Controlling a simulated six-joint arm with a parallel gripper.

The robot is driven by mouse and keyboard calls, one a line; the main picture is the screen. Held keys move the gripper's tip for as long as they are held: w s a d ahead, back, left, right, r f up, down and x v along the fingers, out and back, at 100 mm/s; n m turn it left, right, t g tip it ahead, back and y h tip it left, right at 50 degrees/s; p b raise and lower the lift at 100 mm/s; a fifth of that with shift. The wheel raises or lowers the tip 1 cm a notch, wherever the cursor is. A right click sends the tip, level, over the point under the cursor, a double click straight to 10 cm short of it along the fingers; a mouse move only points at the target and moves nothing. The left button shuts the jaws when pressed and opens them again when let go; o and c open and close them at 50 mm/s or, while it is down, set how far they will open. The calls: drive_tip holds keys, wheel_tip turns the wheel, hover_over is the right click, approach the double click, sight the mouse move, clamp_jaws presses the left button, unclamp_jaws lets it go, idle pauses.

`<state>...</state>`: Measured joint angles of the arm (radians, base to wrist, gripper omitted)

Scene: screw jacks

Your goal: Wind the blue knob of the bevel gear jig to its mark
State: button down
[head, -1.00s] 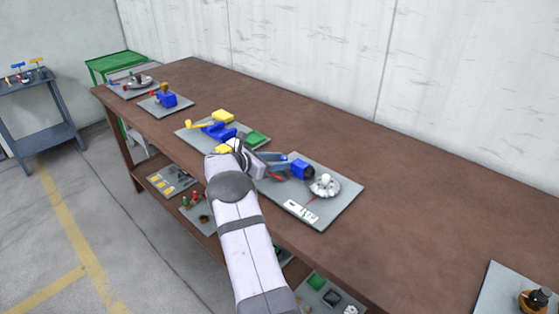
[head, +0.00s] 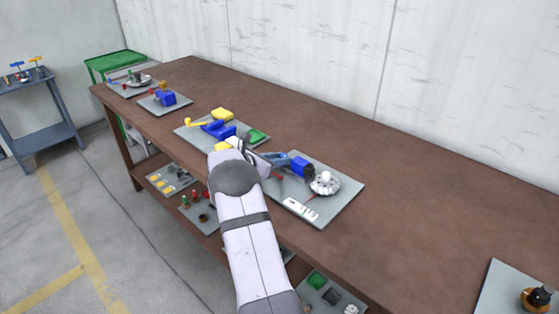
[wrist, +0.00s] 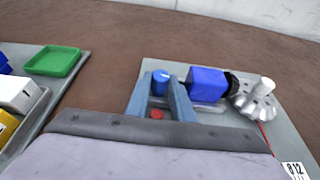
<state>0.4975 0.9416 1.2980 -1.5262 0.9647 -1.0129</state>
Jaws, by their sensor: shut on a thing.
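The bevel gear jig sits on a grey plate (head: 335,207) on the bench. It has a blue block (head: 302,167), a pale toothed gear disc (head: 324,183) with a white peg, and a blue knob at its left end. In the wrist view the blue knob (wrist: 161,78) shows between my two fingertips, beside the blue block (wrist: 207,84) and the gear disc (wrist: 258,103). My gripper (wrist: 162,88) is shut on the knob. In the head view my gripper (head: 274,158) comes in from the left of the jig, and my wrist hides the knob.
A thin red line and a white number card (head: 301,209) lie on the jig's plate. Left of it, close to my wrist, is another plate with blue and yellow parts and a green tray (wrist: 55,61). Further plates stand along the bench.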

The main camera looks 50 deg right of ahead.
drive_tip(key=c, duration=1.5)
unclamp_jaws()
drive_tip(key=shift+c, duration=0.2)
drive_tip(key=shift+b+v, duration=0.75)
drive_tip(key=shift+v, duration=2.95)
